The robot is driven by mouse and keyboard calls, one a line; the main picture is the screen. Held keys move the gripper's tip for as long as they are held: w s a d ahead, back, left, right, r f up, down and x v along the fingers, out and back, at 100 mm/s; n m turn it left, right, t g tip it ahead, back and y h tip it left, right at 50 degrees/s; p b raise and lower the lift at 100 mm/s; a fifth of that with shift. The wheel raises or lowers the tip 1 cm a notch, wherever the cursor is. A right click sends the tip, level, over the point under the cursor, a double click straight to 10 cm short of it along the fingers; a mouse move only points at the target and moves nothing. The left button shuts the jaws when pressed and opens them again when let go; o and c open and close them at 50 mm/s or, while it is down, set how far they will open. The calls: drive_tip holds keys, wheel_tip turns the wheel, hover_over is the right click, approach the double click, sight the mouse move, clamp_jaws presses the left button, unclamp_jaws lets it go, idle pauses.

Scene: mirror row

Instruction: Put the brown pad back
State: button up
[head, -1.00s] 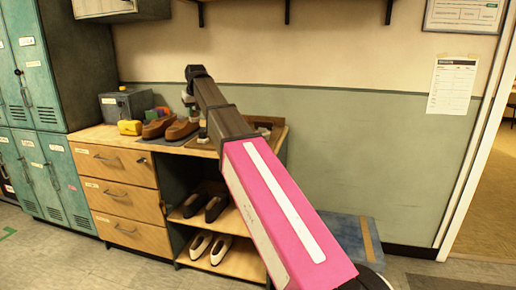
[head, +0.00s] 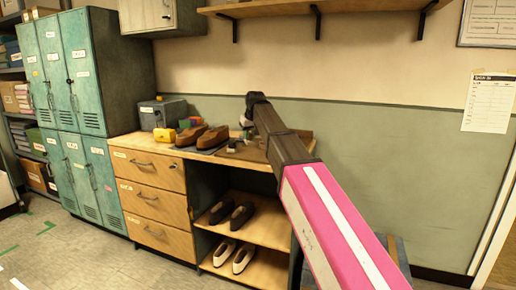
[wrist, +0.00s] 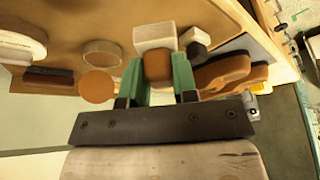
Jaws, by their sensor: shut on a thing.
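My gripper (wrist: 158,80) has green fingers shut on a small brown block with rounded corners, which I take for the brown pad (wrist: 158,66). A pale block (wrist: 155,36) lies right beyond it in the wrist view; I cannot tell whether they touch. A round brown disc (wrist: 97,85) is just left of the fingers, near a pale round tin (wrist: 103,53). In the head view my gripper (head: 246,126) is low over the right part of the wooden counter (head: 128,143), where my arm hides much and the pad cannot be made out.
Brown shoes (head: 204,138) stand left of my gripper on the counter, with a yellow item (head: 164,135) and a grey box (head: 163,112) further left. A shelf (head: 262,230) with shoes is below. Green lockers (head: 85,80) stand left; the wall is close behind.

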drive_tip(key=w+d+f, duration=0.2)
drive_tip(key=d, duration=0.1)
drive_tip(key=shift+w+f, duration=0.15)
drive_tip(key=shift+w, duration=0.05)
drive_tip(key=shift+f, duration=2)
drive_tip(key=shift+f, duration=0.15)
drive_tip(key=o, duration=0.9)
drive_tip(key=v, duration=1.2)
drive_tip(key=shift+d, duration=0.15)
